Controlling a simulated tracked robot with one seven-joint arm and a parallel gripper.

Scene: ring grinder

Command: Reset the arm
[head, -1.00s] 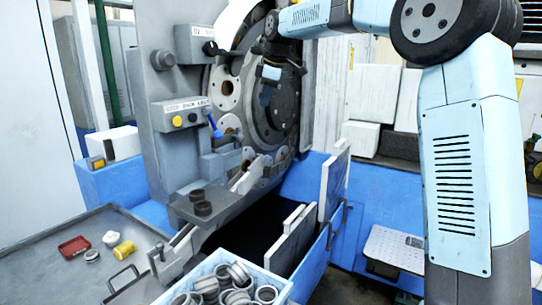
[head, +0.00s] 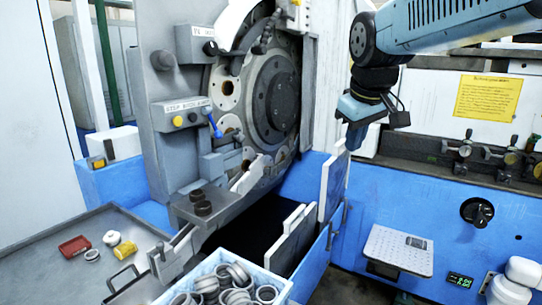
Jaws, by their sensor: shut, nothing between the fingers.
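My gripper (head: 354,138) hangs from my arm at the upper right of the head view, pointing down. It is shut and empty, in the air to the right of the grinder's round chuck plate (head: 274,98) and above the upright white panel (head: 333,185). Its fingertips are small and dark in this view. My arm comes in from the upper right edge.
The ring grinder (head: 175,85) fills the middle. A white crate of metal rings (head: 281,292) stands at the front. A grey tray table (head: 35,255) at left holds a red dish (head: 75,246) and small parts. A scale (head: 399,248) stands at right.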

